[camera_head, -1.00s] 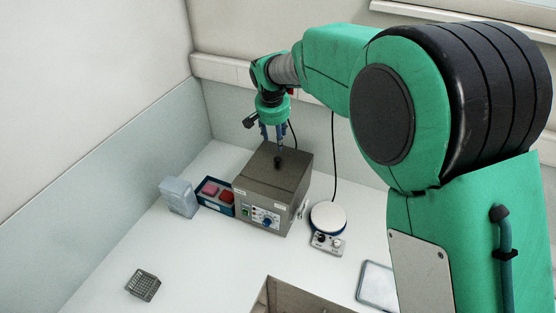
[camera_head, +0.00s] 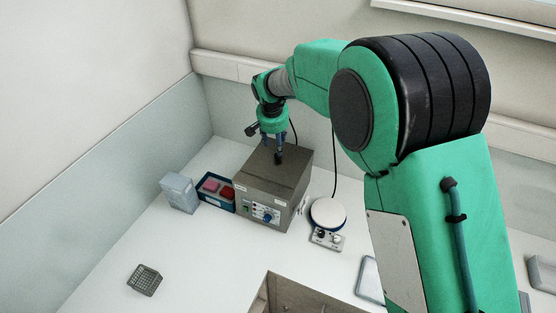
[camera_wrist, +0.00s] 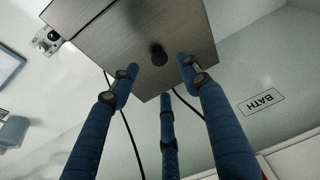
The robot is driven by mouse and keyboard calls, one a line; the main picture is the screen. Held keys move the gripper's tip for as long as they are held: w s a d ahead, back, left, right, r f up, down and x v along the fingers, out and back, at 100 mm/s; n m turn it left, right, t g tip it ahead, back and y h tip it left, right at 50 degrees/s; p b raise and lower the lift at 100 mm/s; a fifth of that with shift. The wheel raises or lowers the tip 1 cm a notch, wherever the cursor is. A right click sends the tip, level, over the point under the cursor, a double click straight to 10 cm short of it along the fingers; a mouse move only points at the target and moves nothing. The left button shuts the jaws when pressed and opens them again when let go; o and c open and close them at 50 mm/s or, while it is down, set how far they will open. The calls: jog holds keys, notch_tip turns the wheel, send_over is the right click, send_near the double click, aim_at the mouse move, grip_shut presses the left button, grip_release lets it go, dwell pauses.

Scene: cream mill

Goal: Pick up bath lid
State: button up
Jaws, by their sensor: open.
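The bath (camera_head: 262,200) is a box with a control panel on its front, standing on the white counter. Its lid (camera_head: 292,166) is a flat grey-brown top with a black knob (camera_head: 278,158). In the wrist view the lid (camera_wrist: 115,45) fills the upper middle, with the knob (camera_wrist: 158,55) standing up from it. My gripper (camera_head: 273,147) hangs fingers down above the lid, close to the knob. In the wrist view my blue-fingered gripper (camera_wrist: 160,77) is open and empty, with fingertips spread near the knob. I cannot tell how far the tips are above the lid.
A blue tray with red and pink items (camera_head: 215,190) and a clear container (camera_head: 179,192) stand left of the bath. A round white-topped device (camera_head: 327,213) stands right. A dark rack (camera_head: 144,280) lies front left. A BATH label (camera_wrist: 261,102) shows in the wrist view.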

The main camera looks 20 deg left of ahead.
aim_at(278, 158)
jog(key=shift+x, duration=1.35)
jog(key=shift+p+x, duration=0.6)
jog(key=shift+x, duration=2.05)
jog(key=shift+w, duration=0.1)
jog(key=c, duration=1.1)
